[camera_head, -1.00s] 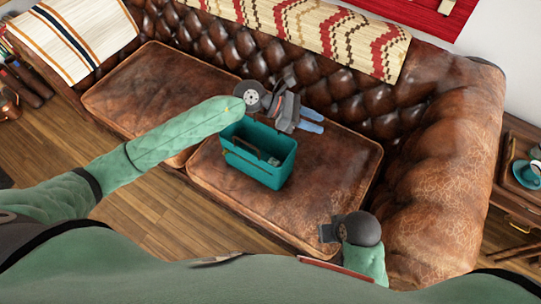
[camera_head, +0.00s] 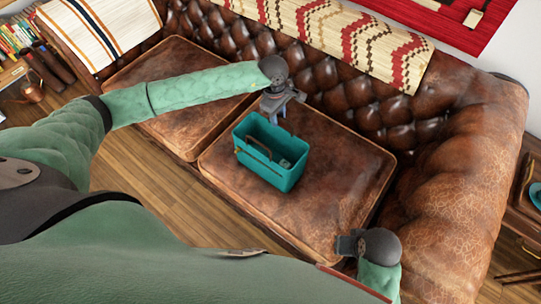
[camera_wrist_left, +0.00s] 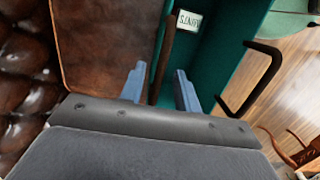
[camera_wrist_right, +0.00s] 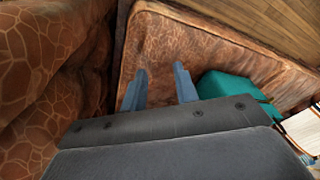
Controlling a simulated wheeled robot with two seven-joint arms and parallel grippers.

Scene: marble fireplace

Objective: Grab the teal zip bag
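A teal open-topped bag (camera_head: 281,175), box-shaped with a brown handle, stands upright on the right sofa cushion. It is the only teal bag I can make out; no zip shows. My left gripper (camera_head: 278,112) is open at its far edge. In the left wrist view the fingers (camera_wrist_left: 160,88) are apart, with the bag's teal side (camera_wrist_left: 207,55) and a brown strip close ahead; I cannot tell whether they touch. My right gripper (camera_wrist_right: 160,88) is open and empty over the cushion's right front corner. The bag also shows in the right wrist view (camera_wrist_right: 235,88).
The brown leather sofa has a tufted back (camera_head: 330,90) and a thick right arm (camera_head: 455,170). A small pale item (camera_head: 285,163) shows inside the bag. A side table (camera_head: 520,205) stands at the right. The left cushion (camera_head: 175,85) is clear.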

